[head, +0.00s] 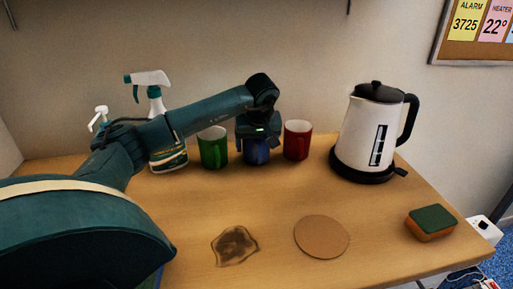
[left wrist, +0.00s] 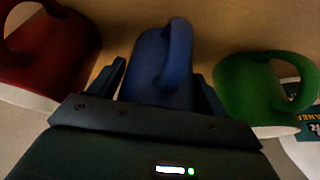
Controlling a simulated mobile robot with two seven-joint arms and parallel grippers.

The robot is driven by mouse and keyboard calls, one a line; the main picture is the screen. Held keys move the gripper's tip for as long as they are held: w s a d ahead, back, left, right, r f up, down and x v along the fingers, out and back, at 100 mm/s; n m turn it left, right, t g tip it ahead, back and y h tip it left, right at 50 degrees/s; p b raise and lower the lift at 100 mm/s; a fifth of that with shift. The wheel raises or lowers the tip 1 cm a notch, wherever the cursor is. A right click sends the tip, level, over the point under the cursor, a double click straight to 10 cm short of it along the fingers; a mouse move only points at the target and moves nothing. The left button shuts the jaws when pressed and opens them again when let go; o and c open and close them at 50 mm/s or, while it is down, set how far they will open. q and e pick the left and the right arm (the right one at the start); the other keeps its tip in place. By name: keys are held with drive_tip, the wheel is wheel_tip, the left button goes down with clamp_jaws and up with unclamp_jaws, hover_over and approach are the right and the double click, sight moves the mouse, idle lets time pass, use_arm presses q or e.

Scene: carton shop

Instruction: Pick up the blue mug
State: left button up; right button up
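The blue mug (head: 257,152) stands on the table between the green mug (head: 213,147) and the red mug (head: 297,140). My left gripper (head: 257,140) is over the blue mug and hides its upper part in the head view. In the left wrist view the blue mug (left wrist: 160,68) is between the two spread fingers of my left gripper (left wrist: 160,75), its handle facing the camera. The fingers are beside the mug and very near it; I see no clear grip. My right gripper is not in view.
A white kettle (head: 372,130) stands right of the mugs. A spray bottle (head: 166,157) is left of the green mug. A brown stain (head: 235,245), a round cork mat (head: 322,237) and a sponge (head: 431,223) lie toward the front. The wall is close behind.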

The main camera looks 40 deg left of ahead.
use_arm(q)
drive_tip(key=c, duration=0.8)
